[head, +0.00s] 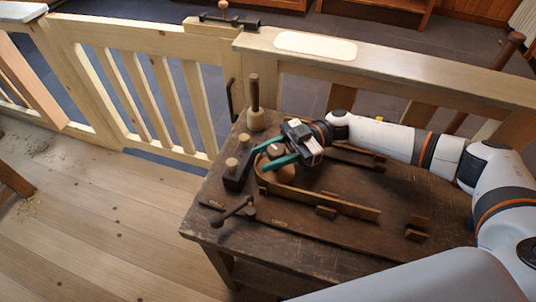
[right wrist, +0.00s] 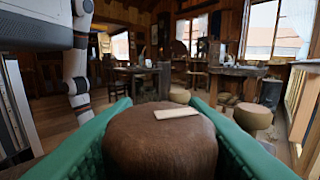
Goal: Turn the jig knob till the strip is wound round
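The jig knob (right wrist: 160,143) is a brown, rounded wooden piece with a pale mark on top, filling the middle of the right wrist view. My right gripper (head: 273,154) has green fingers, one on each side of the knob, and they appear to touch it. Below it in the head view is a round wooden drum (head: 284,175), partly hidden by the fingers. The thin wooden strip (head: 335,204) bends round the drum's left side and runs off straight to the lower right. My left gripper is out of view.
A wooden railing (head: 400,75) runs behind. The floor at left is mostly clear.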

